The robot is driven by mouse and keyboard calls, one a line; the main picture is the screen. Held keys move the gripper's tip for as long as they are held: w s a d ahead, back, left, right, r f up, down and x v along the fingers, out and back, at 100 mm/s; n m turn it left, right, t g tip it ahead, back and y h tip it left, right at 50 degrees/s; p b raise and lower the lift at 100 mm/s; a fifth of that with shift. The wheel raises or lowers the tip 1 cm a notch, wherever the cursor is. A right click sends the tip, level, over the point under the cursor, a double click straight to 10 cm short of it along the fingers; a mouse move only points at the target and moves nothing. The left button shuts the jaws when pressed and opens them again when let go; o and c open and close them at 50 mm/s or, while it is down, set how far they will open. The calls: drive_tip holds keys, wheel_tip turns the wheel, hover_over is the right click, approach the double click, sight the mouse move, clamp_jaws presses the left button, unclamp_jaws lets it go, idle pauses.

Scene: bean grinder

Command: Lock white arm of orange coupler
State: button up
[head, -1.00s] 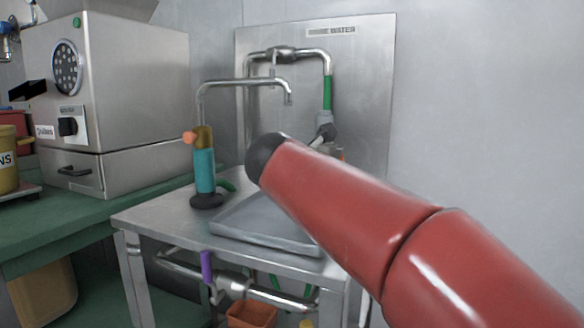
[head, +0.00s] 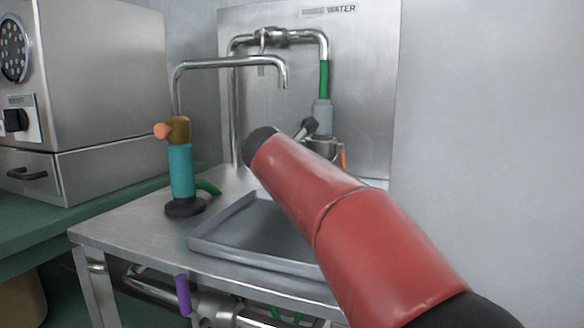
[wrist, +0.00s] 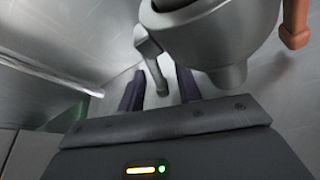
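The coupler (head: 322,148) is a metallic cup-shaped fitting below the grey end of the green-banded pipe, partly hidden behind my red arm. Its orange arm (head: 343,158) shows on its right. A pale arm with a dark grey piece (head: 308,127) sticks out on its left. In the wrist view, the coupler body (wrist: 210,35) is at the top, with the orange arm (wrist: 296,25) at the right. The pale grey-white arm (wrist: 151,62) reaches down between the spread dark fingers of my gripper (wrist: 158,92). Contact cannot be told.
A steel table (head: 130,228) carries a grey tray (head: 225,248) and a teal cylinder with an orange knob (head: 182,172). A bent steel spout (head: 230,63) rises behind. A steel wall panel (head: 370,90) stands at the back. A purple handle (head: 183,293) is below the tabletop.

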drive_tip(key=shift+w, duration=0.1)
clamp_jaws()
idle(0.3)
drive_tip(key=shift+d+r+n+p, duration=0.25)
drive_tip(key=shift+n+p, duration=0.15)
drive_tip(key=shift+p, duration=0.85)
drive_tip(key=shift+s+d+f+n+h+p, duration=0.2)
drive_tip(key=shift+n+h+p, duration=0.25)
drive_tip(key=shift+p, duration=0.45)
drive_tip(key=shift+d+f+g, duration=0.15)
drive_tip(key=shift+f+g, duration=0.1)
drive_tip(key=shift+g, duration=0.05)
unclamp_jaws()
drive_tip(key=shift+f, duration=0.1)
